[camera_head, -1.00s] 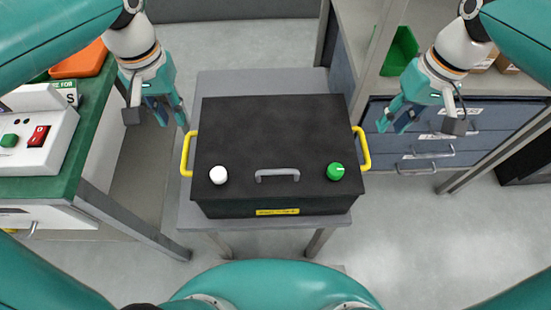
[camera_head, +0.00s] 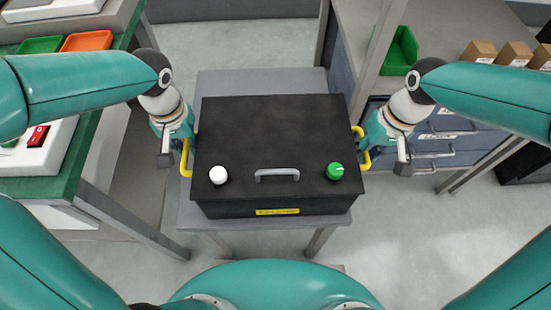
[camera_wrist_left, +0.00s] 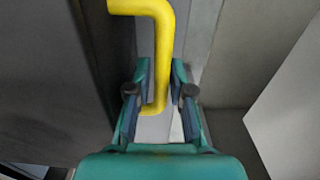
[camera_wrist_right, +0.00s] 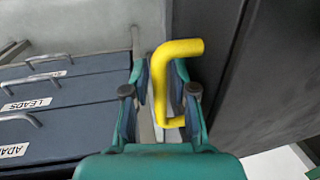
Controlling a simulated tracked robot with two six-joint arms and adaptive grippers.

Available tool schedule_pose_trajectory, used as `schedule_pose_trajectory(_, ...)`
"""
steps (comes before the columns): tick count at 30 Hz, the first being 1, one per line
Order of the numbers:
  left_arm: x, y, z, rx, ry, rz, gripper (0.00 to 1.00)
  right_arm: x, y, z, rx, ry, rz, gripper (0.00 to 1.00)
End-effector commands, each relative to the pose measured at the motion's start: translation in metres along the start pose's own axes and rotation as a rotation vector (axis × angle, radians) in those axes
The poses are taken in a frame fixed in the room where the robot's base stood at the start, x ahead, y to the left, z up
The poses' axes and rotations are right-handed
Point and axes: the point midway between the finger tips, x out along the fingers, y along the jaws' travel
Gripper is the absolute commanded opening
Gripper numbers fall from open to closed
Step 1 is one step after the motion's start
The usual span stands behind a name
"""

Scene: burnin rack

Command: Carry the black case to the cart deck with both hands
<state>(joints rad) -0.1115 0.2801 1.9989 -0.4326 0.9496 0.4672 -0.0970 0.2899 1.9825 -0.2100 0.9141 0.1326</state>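The black case (camera_head: 275,140) sits on a grey cart deck (camera_head: 235,82). Its lid has a grey handle, a white knob and a green knob. A yellow side handle (camera_head: 185,160) is on its left and another yellow side handle (camera_head: 365,160) on its right. My left gripper (camera_wrist_left: 160,85) is open, with its fingers on either side of the left yellow handle (camera_wrist_left: 158,55). My right gripper (camera_wrist_right: 160,85) is open, with its fingers on either side of the right yellow handle (camera_wrist_right: 160,75). Gaps show between fingers and handles. In the head view the arms hide the fingertips.
A green-edged bench (camera_head: 60,190) with a white device stands at the left. At the right is a blue drawer cabinet (camera_wrist_right: 50,110) with a green bin (camera_head: 402,50) and small cardboard boxes (camera_head: 513,52) above. Open floor shows in front.

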Motion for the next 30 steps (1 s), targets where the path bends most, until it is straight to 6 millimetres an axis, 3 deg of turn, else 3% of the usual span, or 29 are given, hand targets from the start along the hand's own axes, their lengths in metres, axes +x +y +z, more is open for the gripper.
schedule_pose_trajectory(3,-0.0002,0.0000,0.0000,0.000,0.000,0.000,0.19,-0.0001,0.0000,0.0001,0.000,0.000,0.000,0.25)
schedule_pose_trajectory(6,-0.0003,0.0001,-0.0001,0.000,0.000,0.000,0.03,-0.0002,0.0000,0.0001,0.000,-0.001,0.000,0.08)
schedule_pose_trajectory(8,-0.0004,0.0001,-0.0001,0.000,0.000,0.000,0.00,-0.0002,0.0000,0.0001,0.000,0.000,0.000,0.00)
schedule_pose_trajectory(30,-0.0076,0.0003,-0.0011,-0.002,0.002,0.000,0.00,-0.0073,-0.0004,0.0001,0.002,0.002,0.000,0.00)
